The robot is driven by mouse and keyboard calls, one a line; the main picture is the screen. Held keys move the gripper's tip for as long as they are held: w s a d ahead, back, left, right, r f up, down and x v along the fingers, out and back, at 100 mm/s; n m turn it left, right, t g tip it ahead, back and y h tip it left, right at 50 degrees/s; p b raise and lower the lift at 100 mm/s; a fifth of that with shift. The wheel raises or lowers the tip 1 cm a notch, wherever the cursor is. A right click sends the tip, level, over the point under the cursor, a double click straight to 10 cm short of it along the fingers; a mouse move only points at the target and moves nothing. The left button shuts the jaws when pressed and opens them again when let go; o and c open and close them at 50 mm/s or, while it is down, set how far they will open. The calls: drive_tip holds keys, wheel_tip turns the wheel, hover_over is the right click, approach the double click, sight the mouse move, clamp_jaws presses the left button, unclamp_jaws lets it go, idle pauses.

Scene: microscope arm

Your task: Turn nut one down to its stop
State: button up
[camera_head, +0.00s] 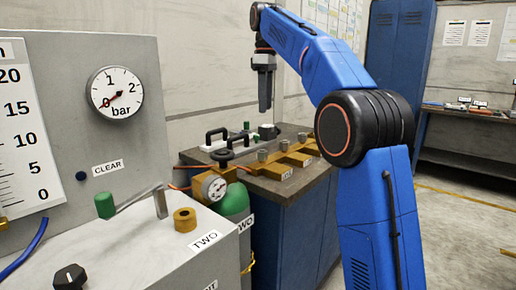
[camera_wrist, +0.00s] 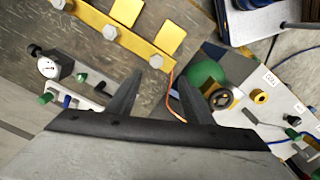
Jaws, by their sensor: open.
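A brass bar (camera_head: 272,170) with several grey hex nuts lies on the bench top in the head view. In the wrist view the brass bar (camera_wrist: 140,50) runs across the upper left, with a hex nut (camera_wrist: 110,32) near its middle and another nut (camera_wrist: 66,5) at the top edge. I cannot read which one is nut one. My gripper (camera_head: 265,108) hangs pointing down, well above the bench. In the wrist view my gripper (camera_wrist: 160,76) has its two fingers apart with nothing between them.
A green cylinder (camera_head: 232,203) with a gauge (camera_head: 215,187) stands at the bench's near left. A grey box (camera_head: 150,245) with a brass ring (camera_head: 185,219) is in the left foreground. Black handles (camera_head: 217,138) stand at the bench's back. Floor to the right is free.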

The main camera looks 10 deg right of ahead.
drive_tip(key=w, duration=0.1)
approach(263, 151)
wheel_tip(263, 151, down, 9)
drive_tip(key=shift+w+f, duration=0.1)
drive_tip(key=shift+f, duration=0.15)
idle(0.5)
drive_tip(key=shift+c, duration=0.4)
drive_tip(key=c, duration=1)
